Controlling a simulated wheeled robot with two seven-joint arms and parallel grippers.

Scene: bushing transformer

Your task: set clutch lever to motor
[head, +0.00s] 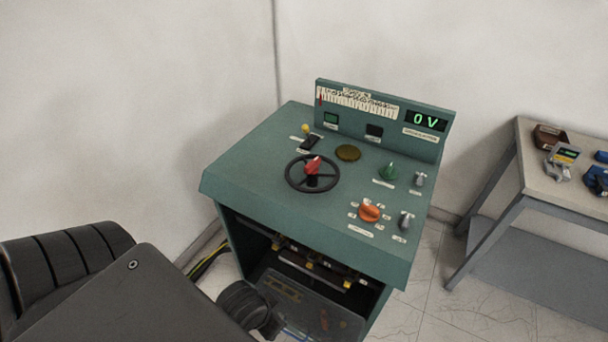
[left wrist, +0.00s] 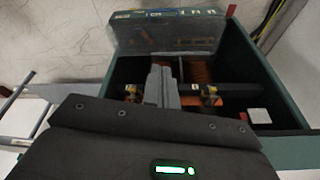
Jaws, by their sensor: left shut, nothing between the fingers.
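The green control desk (head: 240,165) stands in the middle of the head view. A small lever with a yellow knob (head: 306,129) stands on a black base at the desk's back left, beside a small label. A red handle (head: 313,166) sits at the black handwheel (head: 289,174). I cannot read which one is the clutch lever. My left arm comes in at the lower left of the head view, in front of the desk. In the left wrist view my left gripper (left wrist: 162,84) is shut and empty, in front of the desk's open lower compartment. My right gripper is not in view.
An orange knob (head: 369,211), a green knob (head: 389,172) and grey knobs (head: 406,220) are on the desk top. A display (head: 426,120) reads 0 V. The open compartment (left wrist: 250,85) holds copper-coloured coils. A grey side table (head: 550,190) stands at the right.

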